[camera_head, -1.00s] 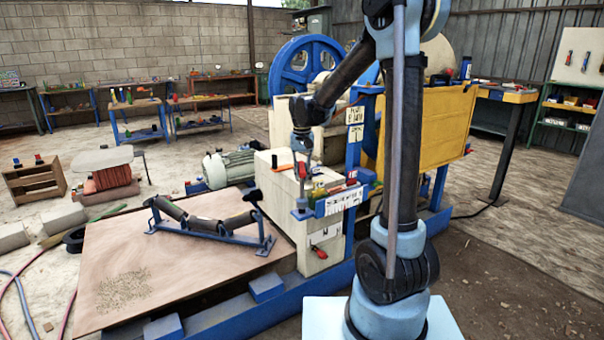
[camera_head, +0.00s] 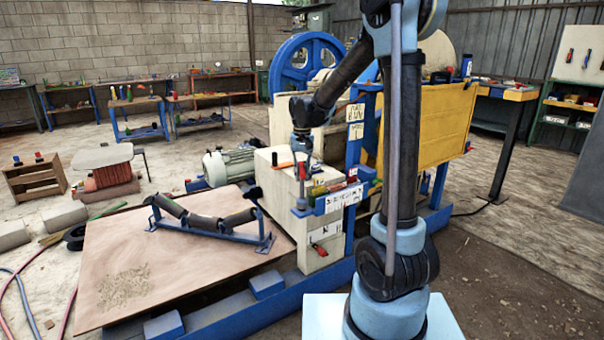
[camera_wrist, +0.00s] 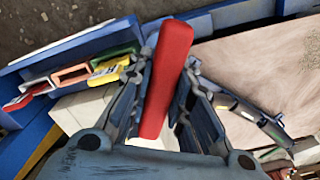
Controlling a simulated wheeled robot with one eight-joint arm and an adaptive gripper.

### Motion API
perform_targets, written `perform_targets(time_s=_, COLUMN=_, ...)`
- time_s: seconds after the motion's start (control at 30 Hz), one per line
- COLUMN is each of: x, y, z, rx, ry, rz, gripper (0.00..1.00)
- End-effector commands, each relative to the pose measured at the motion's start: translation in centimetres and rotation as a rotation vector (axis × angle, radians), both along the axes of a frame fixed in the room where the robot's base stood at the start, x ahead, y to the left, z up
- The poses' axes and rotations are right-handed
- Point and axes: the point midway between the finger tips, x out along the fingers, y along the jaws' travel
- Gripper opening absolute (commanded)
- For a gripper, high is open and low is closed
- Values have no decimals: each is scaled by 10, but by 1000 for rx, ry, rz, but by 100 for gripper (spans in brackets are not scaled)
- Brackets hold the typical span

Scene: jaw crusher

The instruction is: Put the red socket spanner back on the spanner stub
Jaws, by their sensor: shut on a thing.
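My gripper (camera_wrist: 160,95) is shut on a long red bar-shaped thing, which looks like the red socket spanner (camera_wrist: 168,75). It stands between the two fingers in the wrist view, its far end past the fingertips. In the head view my gripper (camera_head: 302,203) hangs at the left end of the blue tool rack (camera_head: 338,200), on the front of the cream block. The spanner is too small to make out there. I cannot pick out the spanner stub in either view.
The rack (camera_wrist: 100,42) holds red, orange, green and yellow-handled tools close to my gripper. Another red tool (camera_head: 318,249) is on the block's front face. A roller frame (camera_head: 210,228) lies on the plywood sheet (camera_head: 150,285). A yellow panel (camera_head: 430,130) stands at right.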

Motion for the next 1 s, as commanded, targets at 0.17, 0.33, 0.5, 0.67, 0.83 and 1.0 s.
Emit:
perform_targets(time_s=0.17, x=0, y=0, z=-4, rx=0, ry=0, rz=0, gripper=0)
perform_targets(time_s=0.33, x=0, y=0, z=-8, rx=0, ry=0, rz=0, gripper=0)
perform_targets(time_s=0.5, x=0, y=0, z=-12, rx=0, ry=0, rz=0, gripper=0)
perform_targets(time_s=0.67, x=0, y=0, z=-14, rx=0, ry=0, rz=0, gripper=0)
perform_targets(time_s=0.83, x=0, y=0, z=-14, rx=0, ry=0, rz=0, gripper=0)
perform_targets(time_s=1.0, x=0, y=0, z=-13, rx=0, ry=0, rz=0, gripper=42)
